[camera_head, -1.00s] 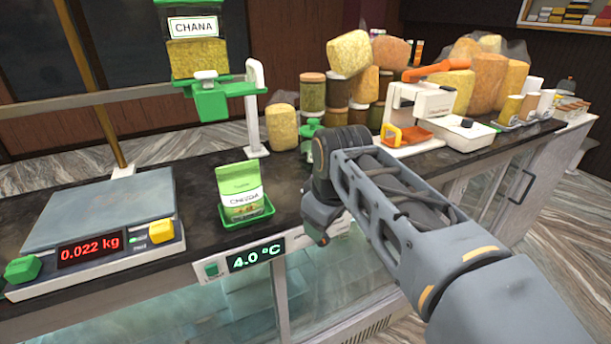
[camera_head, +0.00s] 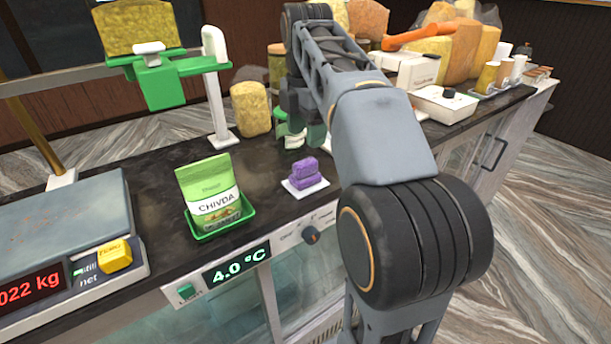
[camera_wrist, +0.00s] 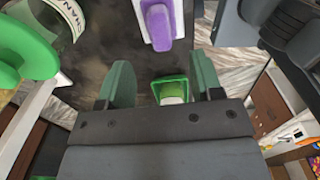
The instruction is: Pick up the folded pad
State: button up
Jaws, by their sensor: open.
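The folded pad (camera_head: 306,173) is purple, in two stacked layers, and sits on a small white tray (camera_head: 291,187) near the counter's front edge in the head view. In the wrist view the pad (camera_wrist: 158,24) is at the top centre, beyond my fingertips. My gripper (camera_wrist: 161,84) has its two green fingers spread wide, with nothing held between them. In the head view it is behind and above the pad, apart from it and partly hidden by my arm.
A green tray (camera_head: 247,213) with a chivda packet (camera_head: 209,188) stands left of the pad. A scale (camera_head: 70,235) is farther left. A yellow block (camera_head: 251,108) and a green dispenser stand (camera_head: 217,115) are behind. A small green container (camera_wrist: 171,88) shows beyond my fingers.

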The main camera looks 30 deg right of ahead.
aim_at(305, 161)
jog(key=shift+a+f, duration=0.1)
jog(key=shift+f, duration=3.85)
jog(key=c, duration=1)
jog(key=shift+r, duration=0.1)
jog(key=shift+r, duration=0.55)
jog(key=s+a+r, duration=0.2)
jog(key=s+r, duration=0.4)
jog(key=s+a+r, duration=0.2)
jog(key=s+r, duration=0.3)
jog(key=s, duration=0.2)
jog(key=shift+a+r, duration=0.4)
